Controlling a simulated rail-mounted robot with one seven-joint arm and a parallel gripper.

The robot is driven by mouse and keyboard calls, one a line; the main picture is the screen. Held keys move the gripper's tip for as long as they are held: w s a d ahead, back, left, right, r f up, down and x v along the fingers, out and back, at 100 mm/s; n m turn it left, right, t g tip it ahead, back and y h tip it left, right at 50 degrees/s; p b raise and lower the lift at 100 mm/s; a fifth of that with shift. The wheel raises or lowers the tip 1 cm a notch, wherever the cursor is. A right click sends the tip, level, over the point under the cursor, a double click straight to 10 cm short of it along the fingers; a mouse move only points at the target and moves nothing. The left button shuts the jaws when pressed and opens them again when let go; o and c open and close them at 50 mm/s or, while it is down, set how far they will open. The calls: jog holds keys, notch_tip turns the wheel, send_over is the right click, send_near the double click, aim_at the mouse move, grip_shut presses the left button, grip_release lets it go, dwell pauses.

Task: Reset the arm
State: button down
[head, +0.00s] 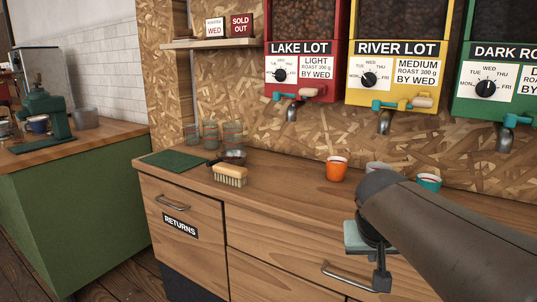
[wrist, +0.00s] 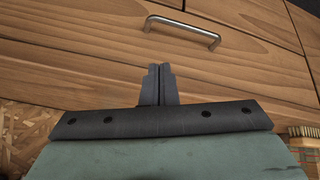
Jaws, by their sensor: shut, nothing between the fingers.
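My gripper (head: 381,281) hangs in front of the wooden counter at the lower right of the head view, near a metal drawer handle (head: 345,277). In the wrist view, the two dark fingers of my gripper (wrist: 157,72) are together with nothing between them. The same view shows the wooden drawer fronts and a handle (wrist: 183,31) beyond the fingertips. Whether the gripper touches the drawer front cannot be told.
On the counter are a brush (head: 230,175), an orange cup (head: 337,168), a white cup (head: 376,167) and a teal cup (head: 429,182), with glasses (head: 231,134) behind. A RETURNS drawer (head: 180,226) is at left. Red (head: 307,50), yellow (head: 398,55) and green (head: 497,70) bean dispensers hang above.

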jog(key=s+a+f+n+g+y, duration=0.1)
jog(key=s+a+f+g+y, duration=0.15)
jog(key=s+f, duration=0.6)
jog(key=s+a+f+n+g+y, duration=0.1)
jog(key=s+a+f+g, duration=0.25)
jog(key=s+f, duration=0.55)
notch_tip(320, 180, up, 23)
jog(key=w+a+p, duration=0.1)
jog(key=p, duration=2.2)
jog(key=shift+w+r+n+t, duration=0.2)
jog(key=shift+n+t, duration=0.1)
jog(key=shift+t, duration=0.1)
